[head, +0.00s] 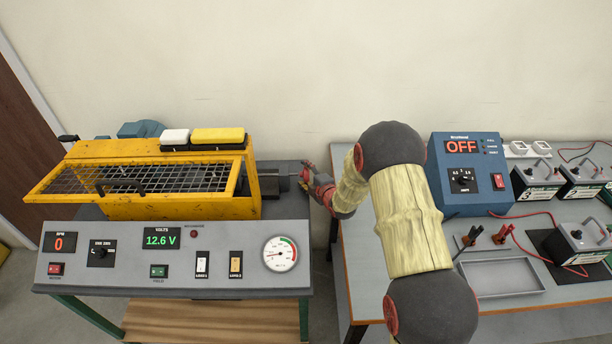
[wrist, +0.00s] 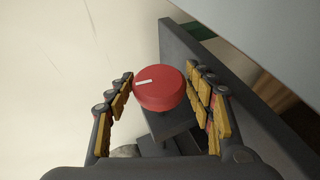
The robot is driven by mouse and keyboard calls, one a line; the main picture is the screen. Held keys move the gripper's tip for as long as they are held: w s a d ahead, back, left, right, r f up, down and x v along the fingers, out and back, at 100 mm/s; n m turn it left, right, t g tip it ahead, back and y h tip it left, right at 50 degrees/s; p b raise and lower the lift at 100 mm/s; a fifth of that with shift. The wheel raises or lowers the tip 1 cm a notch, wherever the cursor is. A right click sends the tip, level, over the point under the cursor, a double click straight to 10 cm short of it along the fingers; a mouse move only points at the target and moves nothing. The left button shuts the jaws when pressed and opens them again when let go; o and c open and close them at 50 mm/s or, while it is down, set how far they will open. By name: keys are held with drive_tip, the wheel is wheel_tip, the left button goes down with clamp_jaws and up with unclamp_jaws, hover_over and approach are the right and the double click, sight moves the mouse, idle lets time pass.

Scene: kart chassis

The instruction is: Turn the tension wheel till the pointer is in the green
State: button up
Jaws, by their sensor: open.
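The tension wheel (wrist: 160,97) is a red round knob with a white mark on its face, pointing left in the wrist view. It sits on a dark block at the bench's right end. My gripper (wrist: 162,77) is open, with one finger on each side of the wheel. Gaps show beside the wheel, and I cannot tell whether either finger touches it. In the head view, my gripper (head: 310,180) hides most of the wheel. A round white gauge (head: 281,254) has a coloured arc with green and red at right. Its small pointer seems to point left, outside the green.
A yellow machine guard with mesh (head: 140,178) stands on the left bench, behind a grey panel (head: 130,275) with switches and displays reading 0 and 12.6 V. The right table holds a blue box (head: 467,175) reading OFF, several batteries and a grey tray (head: 500,278).

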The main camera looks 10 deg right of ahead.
drive_tip(key=shift+c, duration=0.5)
drive_tip(key=c, duration=0.7)
drive_tip(key=shift+c, duration=0.5)
